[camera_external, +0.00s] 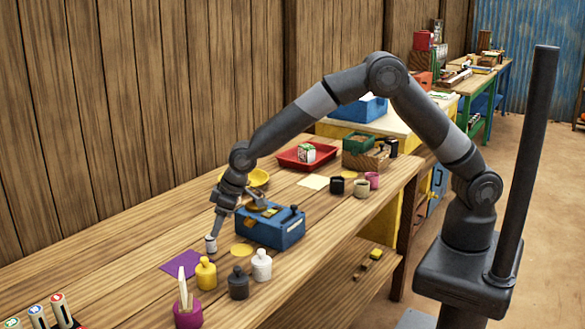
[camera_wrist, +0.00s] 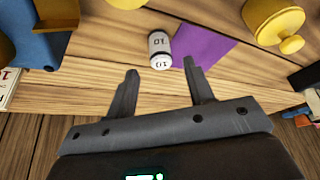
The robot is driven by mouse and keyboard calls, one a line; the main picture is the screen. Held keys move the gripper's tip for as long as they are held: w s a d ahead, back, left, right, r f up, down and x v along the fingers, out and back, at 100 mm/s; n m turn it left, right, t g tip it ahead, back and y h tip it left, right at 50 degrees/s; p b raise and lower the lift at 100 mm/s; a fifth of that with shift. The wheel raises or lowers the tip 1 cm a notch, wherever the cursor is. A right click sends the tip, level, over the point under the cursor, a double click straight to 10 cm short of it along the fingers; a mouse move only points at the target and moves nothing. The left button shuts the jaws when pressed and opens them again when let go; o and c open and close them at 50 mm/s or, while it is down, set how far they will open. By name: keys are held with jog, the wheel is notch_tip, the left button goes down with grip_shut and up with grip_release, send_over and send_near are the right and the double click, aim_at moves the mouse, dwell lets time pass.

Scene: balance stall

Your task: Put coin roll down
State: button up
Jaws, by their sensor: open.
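The coin roll (camera_external: 211,244) is a small white cylinder with dark bands, standing on the wooden table beside the purple mat (camera_external: 181,264). In the wrist view the coin roll (camera_wrist: 160,49) shows printed "10" labels and sits just beyond my fingertips, close to the edge of the purple mat (camera_wrist: 205,42). My gripper (camera_wrist: 160,66) is open, its two fingers apart with nothing between them. In the external view my gripper (camera_external: 214,230) points down right above the coin roll; whether it touches is hard to tell there.
A blue box scale (camera_external: 275,228) stands right of my gripper. Yellow (camera_external: 206,274), black (camera_external: 238,284) and white (camera_external: 262,266) knobbed weights stand in front. A purple pot (camera_external: 188,315) and several labelled tubes (camera_external: 60,308) are at the near left. A red tray (camera_external: 300,158) lies farther back.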

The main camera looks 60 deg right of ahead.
jog(key=shift+v, duration=2.75)
jog(key=s+d+r+m, duration=0.1)
jog(key=s+d+r, duration=0.2)
jog(key=d+r, duration=0.45)
jog(key=s+d+r+m+t+h, duration=0.1)
jog(key=s+d+r, duration=0.3)
jog(key=d, duration=0.6)
jog(key=s+d+r+m, duration=0.1)
jog(key=s+d+r, duration=0.2)
jog(key=d+r, duration=0.4)
jog(key=s+d+m, duration=0.2)
jog(key=s+d, duration=0.6)
jog(key=s, duration=0.3)
jog(key=s+d+f+m+h, duration=0.1)
jog(key=s+d+m, duration=0.1)
jog(key=s+d, duration=0.6)
jog(key=s, duration=0.3)
jog(key=shift+d+f+t+h, duration=0.3)
jog(key=shift+d+t, duration=0.1)
